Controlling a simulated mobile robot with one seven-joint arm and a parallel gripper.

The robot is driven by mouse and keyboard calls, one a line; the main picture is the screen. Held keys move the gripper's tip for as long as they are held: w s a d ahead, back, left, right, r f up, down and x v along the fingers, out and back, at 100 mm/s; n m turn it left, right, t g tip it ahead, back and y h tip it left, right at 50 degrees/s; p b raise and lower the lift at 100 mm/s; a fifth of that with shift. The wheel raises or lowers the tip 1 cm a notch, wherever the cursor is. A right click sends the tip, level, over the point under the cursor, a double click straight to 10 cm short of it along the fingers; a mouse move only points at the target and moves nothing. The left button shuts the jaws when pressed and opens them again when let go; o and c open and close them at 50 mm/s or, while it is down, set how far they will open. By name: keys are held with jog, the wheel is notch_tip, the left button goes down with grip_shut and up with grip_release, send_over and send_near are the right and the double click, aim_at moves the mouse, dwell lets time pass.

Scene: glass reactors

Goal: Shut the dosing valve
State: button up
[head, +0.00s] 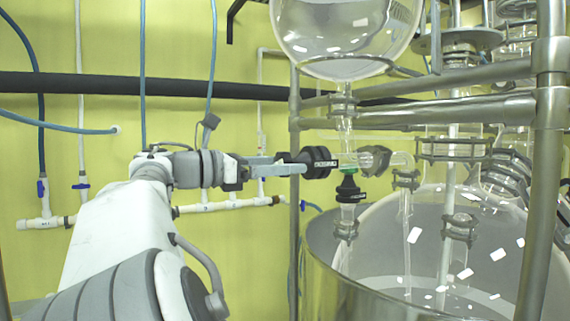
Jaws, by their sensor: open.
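The dosing valve is a glass fitting with black knobs under a round glass vessel (346,35). One black knob (321,161) points left toward my gripper. Another black knob (348,189) sits lower, beneath a small green ring (347,171). My gripper (303,168) reaches in from the left, with its pale blue-grey fingers level and open. The fingertips are at the left knob and overlap it in the picture. I cannot tell whether they touch it or how the knob is turned.
Steel frame bars (460,110) and an upright post (550,180) stand at the right. A large glass reactor in a steel jacket (330,270) lies below the valve. A dark pipe (80,84), hoses and white pipes run along the yellow wall.

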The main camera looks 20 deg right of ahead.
jog(key=shift+d, duration=0.5)
jog(key=shift+c, duration=0.2)
jog(key=c, duration=1.3)
jog(key=shift+c, duration=0.2)
jog(key=m+b, duration=0.3)
jog(key=m, duration=0.3)
jog(key=shift+f, duration=0.15)
jog(key=m+b, duration=0.3)
jog(key=m, duration=0.3)
jog(key=shift+m, duration=0.3)
jog(key=m+b, duration=0.3)
jog(key=m, duration=0.3)
jog(key=shift+m+b, duration=0.3)
jog(key=shift+b, duration=0.05)
jog(key=m+b, duration=0.2)
jog(key=m, duration=0.3)
